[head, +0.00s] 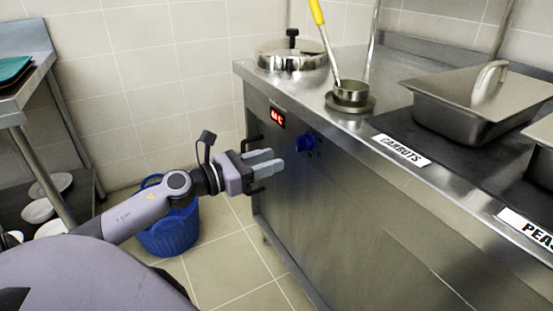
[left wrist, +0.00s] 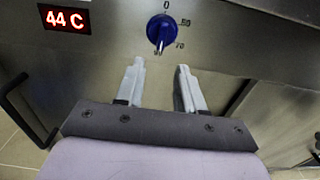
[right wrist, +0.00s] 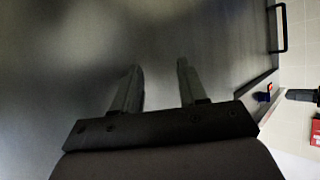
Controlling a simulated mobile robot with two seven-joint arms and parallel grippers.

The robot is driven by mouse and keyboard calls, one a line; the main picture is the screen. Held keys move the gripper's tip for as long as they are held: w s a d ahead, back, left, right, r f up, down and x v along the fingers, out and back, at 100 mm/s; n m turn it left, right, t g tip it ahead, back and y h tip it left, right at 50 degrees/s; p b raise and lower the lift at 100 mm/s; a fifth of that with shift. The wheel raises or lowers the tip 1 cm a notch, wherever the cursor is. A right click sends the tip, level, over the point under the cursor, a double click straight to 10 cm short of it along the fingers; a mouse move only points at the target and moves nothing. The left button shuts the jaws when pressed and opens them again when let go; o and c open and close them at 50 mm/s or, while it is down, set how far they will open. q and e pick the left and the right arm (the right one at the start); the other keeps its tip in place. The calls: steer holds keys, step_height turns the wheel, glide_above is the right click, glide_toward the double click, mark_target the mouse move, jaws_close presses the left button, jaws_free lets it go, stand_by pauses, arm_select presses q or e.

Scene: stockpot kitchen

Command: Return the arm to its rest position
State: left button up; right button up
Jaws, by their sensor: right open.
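My left gripper (head: 268,163) is in front of the steel counter's front panel, a little left of and below the blue knob (head: 305,141). In the left wrist view its two fingers (left wrist: 158,88) are apart with nothing between them, and the knob (left wrist: 161,31) lies beyond the fingertips, apart from them. A red display (left wrist: 64,18) beside the knob reads 44 C. My right gripper (right wrist: 160,85) shows only in its own wrist view, fingers apart and empty, facing a dark, blurred metallic surface.
The counter (head: 350,215) carries a round lidded pot (head: 291,58), a ladle with a yellow handle (head: 318,15) in a small pot, and lidded pans (head: 485,100) behind CARROTS and PEAS labels. A blue bin (head: 170,232) stands on the tiled floor. A shelf with dishes is at left.

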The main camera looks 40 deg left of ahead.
arm_select(q)
steer(key=shift+s+a, duration=0.2)
steer(key=shift+s, duration=0.3)
